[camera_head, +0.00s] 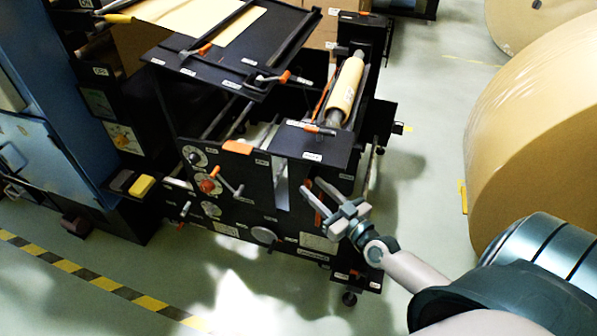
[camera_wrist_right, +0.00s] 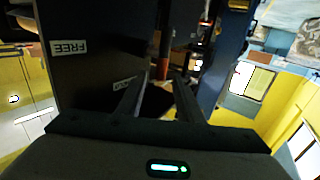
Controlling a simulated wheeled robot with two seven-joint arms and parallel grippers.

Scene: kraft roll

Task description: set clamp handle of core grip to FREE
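My right gripper (camera_head: 311,183) is open at the front side panel of the black machine (camera_head: 262,213). A handle with an orange-red grip (camera_head: 315,203) is partly hidden behind its fingers; I take it to be the clamp handle. In the right wrist view an orange-red bar (camera_wrist_right: 163,68) shows between and beyond the open fingers (camera_wrist_right: 160,88). I cannot tell whether the fingers touch it. A FREE label (camera_wrist_right: 68,47) shows upside down on the dark panel at left. A second label (camera_wrist_right: 124,84) is partly hidden by a finger. My left gripper is out of view.
A brown roll (camera_head: 346,88) lies in the machine's top right. Other orange-tipped handles, including a crank (camera_head: 226,182), and a red knob (camera_head: 208,186) sit nearby. Large kraft rolls (camera_head: 540,120) stand at right. Open floor with a striped line (camera_head: 95,284) is in front.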

